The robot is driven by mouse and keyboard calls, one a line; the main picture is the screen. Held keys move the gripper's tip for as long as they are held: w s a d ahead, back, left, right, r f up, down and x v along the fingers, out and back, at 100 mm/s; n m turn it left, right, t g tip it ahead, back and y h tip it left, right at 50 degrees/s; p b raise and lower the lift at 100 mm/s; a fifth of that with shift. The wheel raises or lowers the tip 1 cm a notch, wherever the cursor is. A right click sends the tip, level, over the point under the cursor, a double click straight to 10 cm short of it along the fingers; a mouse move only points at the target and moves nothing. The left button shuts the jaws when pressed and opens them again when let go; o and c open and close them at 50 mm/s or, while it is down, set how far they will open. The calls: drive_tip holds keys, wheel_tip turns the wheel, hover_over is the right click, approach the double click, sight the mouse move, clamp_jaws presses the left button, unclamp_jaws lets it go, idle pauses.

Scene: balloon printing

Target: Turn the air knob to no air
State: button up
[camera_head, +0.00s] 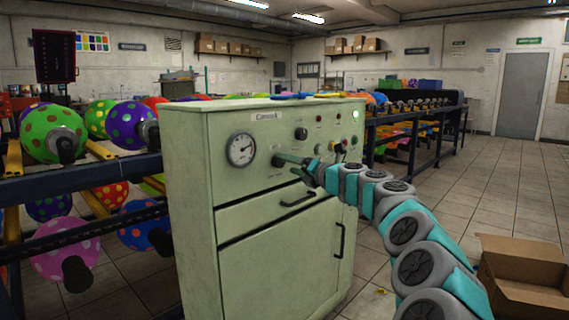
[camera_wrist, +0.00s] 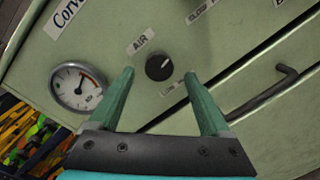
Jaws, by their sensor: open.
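The air knob (camera_wrist: 159,67) is a round black dial on the pale green cabinet's front, under an "AIR" label (camera_wrist: 140,41) in the wrist view. A light pointer mark on it points to the upper right in that view. My gripper (camera_wrist: 161,74) is open, with its two green fingers on either side of the knob in the picture. Whether the fingers touch it cannot be told.
A white pressure gauge (camera_head: 241,149) is left of my gripper. Another black knob (camera_head: 301,133) and small buttons are to the upper right. A drawer handle (camera_head: 298,198) is below. Balloon racks stand at both sides. An open cardboard box (camera_head: 520,280) is at lower right.

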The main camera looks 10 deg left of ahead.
sight(281, 162)
drive_tip(key=shift+x, duration=1.15)
drive_tip(key=shift+w+a+r, duration=0.1)
drive_tip(key=shift+w+a, duration=0.15)
drive_tip(key=shift+a, duration=0.05)
drive_tip(key=shift+c, duration=0.3)
clamp_jaws()
